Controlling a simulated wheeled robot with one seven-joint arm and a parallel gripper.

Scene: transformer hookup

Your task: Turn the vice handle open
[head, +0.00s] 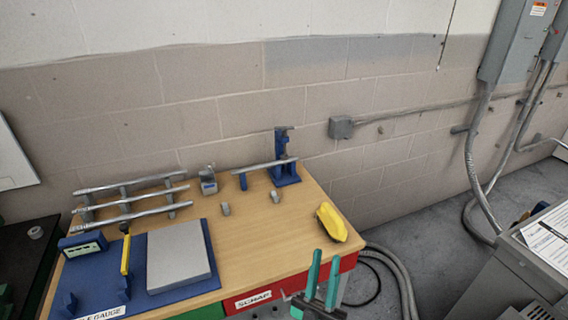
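A tall blue fixture (286,174), which looks like the vice, stands at the back right of the wooden bench top. A short grey bar at its top (285,128) may be the handle; it is too small to tell its turn. A grey rod (262,166) runs level from the fixture to a small blue support (242,182) on its left. My gripper (326,254) shows at the bottom, with two teal fingers pointing up and apart. Nothing shows between them. It is in front of the bench's front right edge, well away from the fixture and touching nothing visible.
The bench (262,237) also holds a yellow tool (331,222), a small grey device (208,180), two small grey pieces, a rod rack (130,200), and a blue tray (205,285) with a grey plate (178,255). A wall stands behind. A grey cabinet (500,275) is at right.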

